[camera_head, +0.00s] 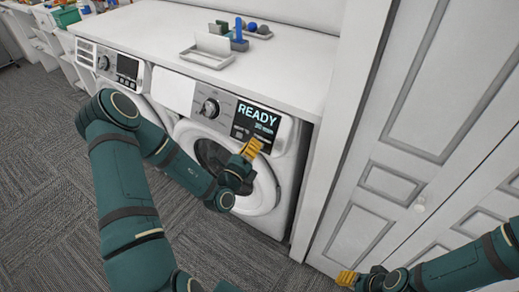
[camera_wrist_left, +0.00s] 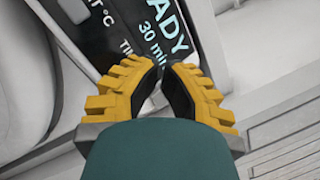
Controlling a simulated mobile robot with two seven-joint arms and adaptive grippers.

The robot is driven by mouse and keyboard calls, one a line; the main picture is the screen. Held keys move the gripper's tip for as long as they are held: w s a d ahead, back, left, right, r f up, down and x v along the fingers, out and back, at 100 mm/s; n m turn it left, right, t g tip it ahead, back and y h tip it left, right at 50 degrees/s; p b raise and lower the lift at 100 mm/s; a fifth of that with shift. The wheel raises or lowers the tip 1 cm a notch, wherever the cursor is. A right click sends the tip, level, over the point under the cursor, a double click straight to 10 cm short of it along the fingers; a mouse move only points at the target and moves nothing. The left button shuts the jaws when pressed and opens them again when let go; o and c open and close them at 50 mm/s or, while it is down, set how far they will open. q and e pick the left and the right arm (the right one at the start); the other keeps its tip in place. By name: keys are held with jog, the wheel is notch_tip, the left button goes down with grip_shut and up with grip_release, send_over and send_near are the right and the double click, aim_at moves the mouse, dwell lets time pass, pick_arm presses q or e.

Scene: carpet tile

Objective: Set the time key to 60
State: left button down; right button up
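The right-hand washer has a dark display panel (camera_head: 256,122) reading "READY" in large letters, with smaller text below. In the left wrist view the display (camera_wrist_left: 128,28) shows part of "READY", "30 min", a partly cut label that seems to begin "TI", and "°C". The time key itself is not clearly visible; my fingers may cover it. My left gripper (camera_head: 250,149) is just below the display in the head view. In the wrist view its yellow fingertips (camera_wrist_left: 161,68) come together, shut with nothing between them, near the display's lower edge. My right gripper (camera_head: 347,278) is low by the cabinet doors, its opening unclear.
The washer's round dial (camera_head: 210,108) is left of the display, with the door (camera_head: 262,190) below. A second machine (camera_head: 112,68) stands to the left. The white counter (camera_head: 150,38) above holds a tray (camera_head: 207,58) and small items. White panelled doors (camera_head: 410,150) stand right.

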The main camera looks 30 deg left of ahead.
aim_at(264, 133)
pick_arm(q)
jog(key=shift+w+d+f, duration=0.1)
jog(key=shift+w+f, duration=0.15)
jog(key=shift+w, duration=0.25)
jog(key=shift+w+f, duration=0.2)
jog(key=shift+w, duration=0.3)
dwell(0.8)
jog(key=shift+w+f, duration=0.2)
jog(key=shift+w, duration=0.15)
jog(key=shift+w+f, duration=0.15)
jog(key=shift+w, duration=0.15)
dwell(0.7)
jog(key=shift+s+p, duration=0.1)
jog(key=shift+p, duration=0.3)
jog(key=shift+s+r+p, duration=0.4)
jog(key=shift+s+p, duration=0.2)
jog(key=shift+p, duration=0.05)
